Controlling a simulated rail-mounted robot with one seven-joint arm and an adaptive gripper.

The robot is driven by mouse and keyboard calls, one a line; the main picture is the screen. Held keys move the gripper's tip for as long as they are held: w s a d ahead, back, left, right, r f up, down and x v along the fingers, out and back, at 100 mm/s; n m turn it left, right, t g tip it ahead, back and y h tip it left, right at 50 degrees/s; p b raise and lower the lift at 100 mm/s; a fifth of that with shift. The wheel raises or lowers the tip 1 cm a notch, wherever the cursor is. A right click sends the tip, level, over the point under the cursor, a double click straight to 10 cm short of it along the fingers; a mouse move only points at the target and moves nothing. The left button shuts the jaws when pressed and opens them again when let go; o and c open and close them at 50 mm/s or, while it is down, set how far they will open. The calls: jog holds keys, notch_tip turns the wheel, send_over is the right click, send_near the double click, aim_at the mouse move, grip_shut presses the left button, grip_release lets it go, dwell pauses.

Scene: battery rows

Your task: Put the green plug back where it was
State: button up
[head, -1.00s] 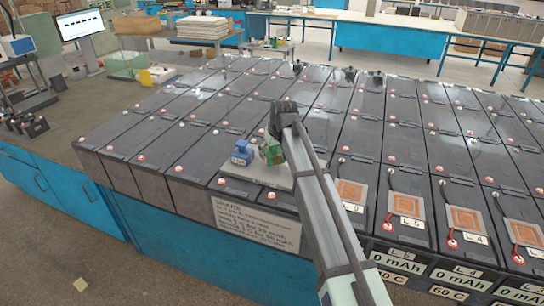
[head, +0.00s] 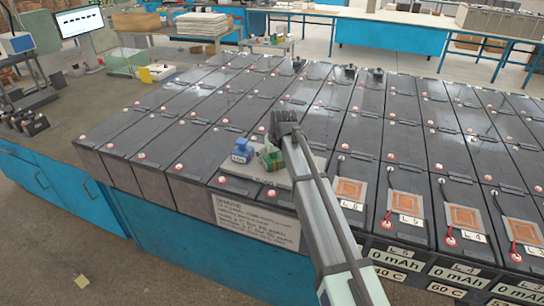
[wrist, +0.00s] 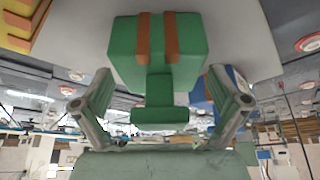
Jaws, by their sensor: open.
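The green plug (head: 269,157) with orange-brown stripes is at the grey tray (head: 243,187) on the front batteries, just right of the blue plug (head: 241,150). In the wrist view the green plug (wrist: 157,55) fills the upper middle, its narrower handle towards me. My gripper (wrist: 160,85) is open, with one finger on each side of the handle and visible gaps between. In the head view my gripper (head: 280,138) is over the tray and partly hides the plug. The blue plug (wrist: 202,92) shows behind the right finger. How the green plug's underside meets the tray is hidden.
Rows of dark batteries (head: 240,110) surround the tray. A white text sign (head: 255,220) hangs on the front below it. A yellow-orange object (wrist: 22,20) is at the wrist view's upper left.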

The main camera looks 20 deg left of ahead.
jog(key=shift+r, duration=0.2)
jog(key=b+v, duration=0.3)
jog(key=v, duration=0.9)
jog(key=shift+a+f, duration=0.1)
